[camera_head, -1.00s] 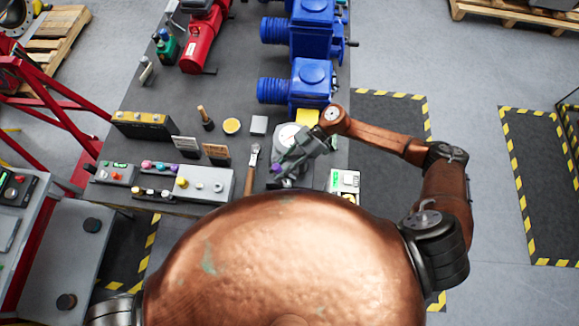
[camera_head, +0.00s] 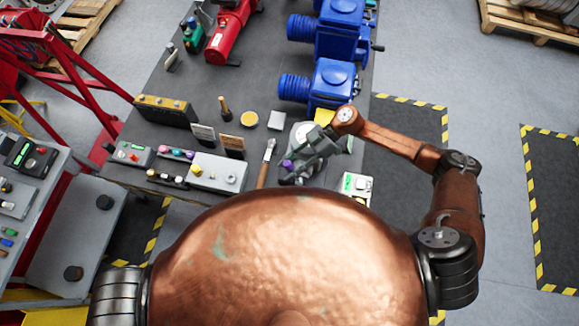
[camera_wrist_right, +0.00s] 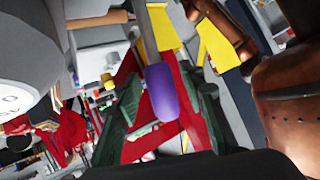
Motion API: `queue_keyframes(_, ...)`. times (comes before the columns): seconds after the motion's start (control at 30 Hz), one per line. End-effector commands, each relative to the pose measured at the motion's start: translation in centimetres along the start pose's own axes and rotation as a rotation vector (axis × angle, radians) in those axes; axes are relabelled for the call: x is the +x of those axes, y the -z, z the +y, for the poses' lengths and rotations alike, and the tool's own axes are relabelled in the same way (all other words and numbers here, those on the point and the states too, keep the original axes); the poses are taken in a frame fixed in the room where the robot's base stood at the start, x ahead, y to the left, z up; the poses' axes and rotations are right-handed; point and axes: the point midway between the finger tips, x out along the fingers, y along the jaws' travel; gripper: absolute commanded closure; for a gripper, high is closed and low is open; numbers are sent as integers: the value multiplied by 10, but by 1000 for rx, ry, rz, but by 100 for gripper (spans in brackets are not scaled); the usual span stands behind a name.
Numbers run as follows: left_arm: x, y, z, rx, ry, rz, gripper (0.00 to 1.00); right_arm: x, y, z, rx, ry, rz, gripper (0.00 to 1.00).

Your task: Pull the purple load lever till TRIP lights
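The purple load lever knob (camera_head: 287,166) shows beside my right gripper (camera_head: 298,170) at the near edge of the bench, low on a grey round-faced device (camera_head: 301,131). In the right wrist view the purple knob (camera_wrist_right: 162,94) sits on a grey rod between the two dark green fingers of my right gripper (camera_wrist_right: 165,108). Gaps show on both sides of the knob, so the fingers look open around it, not clamped. A small white box with a green display (camera_head: 355,185) stands right of the gripper; I cannot read a TRIP light. My left gripper is out of view.
A wooden-handled tool (camera_head: 266,163) lies just left of the device. A grey control box (camera_head: 217,172) and button strips stand further left. Blue actuators (camera_head: 330,83) stand behind. Bare bench (camera_head: 245,85) shows at the middle back.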

Motion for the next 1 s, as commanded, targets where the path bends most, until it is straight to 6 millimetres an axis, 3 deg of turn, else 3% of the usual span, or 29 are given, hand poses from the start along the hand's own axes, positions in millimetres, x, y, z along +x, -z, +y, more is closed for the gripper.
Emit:
queue_keyframes(0.37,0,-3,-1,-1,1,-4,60,-8,-1,0,0,0,-2,61)
queue_keyframes(0.8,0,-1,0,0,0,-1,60,-92,-1,1,0,-3,-3,61)
queue_keyframes(1.0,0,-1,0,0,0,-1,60,-115,-1,0,1,0,-1,61)
